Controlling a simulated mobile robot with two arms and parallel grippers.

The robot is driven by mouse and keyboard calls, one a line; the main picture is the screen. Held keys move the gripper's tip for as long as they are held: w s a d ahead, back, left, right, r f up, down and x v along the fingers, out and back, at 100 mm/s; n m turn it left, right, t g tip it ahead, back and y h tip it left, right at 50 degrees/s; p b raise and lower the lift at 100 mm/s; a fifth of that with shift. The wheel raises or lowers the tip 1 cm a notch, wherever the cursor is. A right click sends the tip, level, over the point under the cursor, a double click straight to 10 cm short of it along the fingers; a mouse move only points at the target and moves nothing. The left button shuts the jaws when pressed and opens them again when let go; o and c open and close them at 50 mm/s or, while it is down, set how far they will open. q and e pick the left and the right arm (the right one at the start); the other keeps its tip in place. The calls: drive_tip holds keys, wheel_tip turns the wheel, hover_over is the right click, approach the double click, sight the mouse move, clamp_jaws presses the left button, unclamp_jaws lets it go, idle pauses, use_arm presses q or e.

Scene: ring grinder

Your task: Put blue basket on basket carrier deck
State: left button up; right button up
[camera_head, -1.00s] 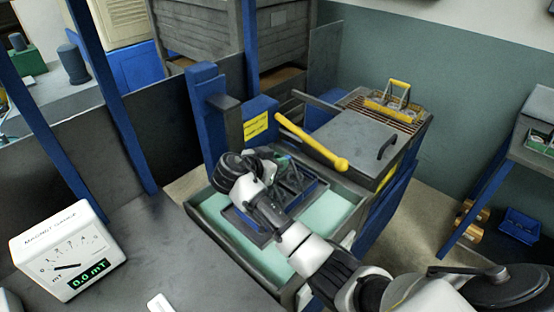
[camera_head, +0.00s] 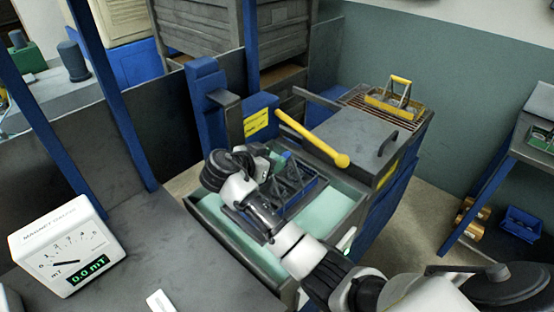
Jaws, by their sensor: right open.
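The blue basket (camera_head: 314,190), a dark frame with blue edges and upright bars, sits inside the open grey tank (camera_head: 352,207) with a pale green interior. I cannot tell whether the dark flat surface under it is the basket carrier deck, since my right arm covers much of it. My right gripper (camera_head: 276,160) is open at the basket's left far side, overlapping it in the picture. Its fingers are small and partly hidden by the wrist, and contact cannot be told. My left gripper is not in view.
A yellow lever (camera_head: 310,138) reaches over the tank's far side beside a grey lid (camera_head: 352,140). A yellow basket (camera_head: 393,104) stands on a grate behind. A magnet gauge (camera_head: 62,245) stands on the left bench. A blue bin (camera_head: 520,224) is at the right.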

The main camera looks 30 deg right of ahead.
drive_tip(key=b+v, duration=0.2)
drive_tip(key=v, duration=0.7)
drive_tip(key=shift+a, duration=0.15)
drive_tip(key=shift+s, duration=0.1)
